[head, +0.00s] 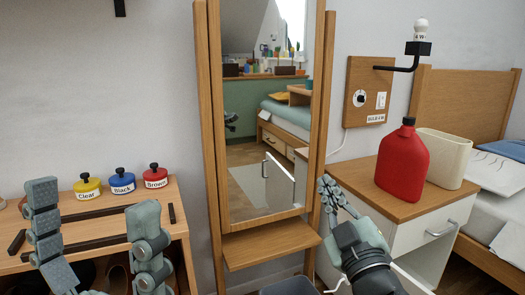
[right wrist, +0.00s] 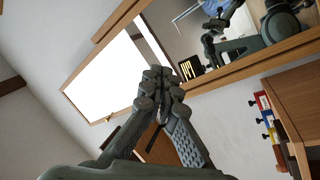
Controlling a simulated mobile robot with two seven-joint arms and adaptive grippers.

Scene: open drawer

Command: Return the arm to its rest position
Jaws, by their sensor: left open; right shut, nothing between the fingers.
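My left gripper (head: 100,235) shows at the lower left in the head view, its two fingers spread wide apart and empty. It is in front of the wooden table with the tins. My right gripper (head: 329,190) reaches up from the lower right in the head view, its fingertips together with nothing between them. It is in front of the mirror's right edge, left of the nightstand. The right wrist view also shows the right gripper's fingertips (right wrist: 160,78) closed together.
A mirror (head: 265,130) with a wooden frame and small shelf (head: 265,246) stands in the middle. A nightstand (head: 420,235) at right carries a red bottle (head: 402,165) and a cream bin (head: 443,158). Tins, including a yellow one (head: 88,188), sit on the left table.

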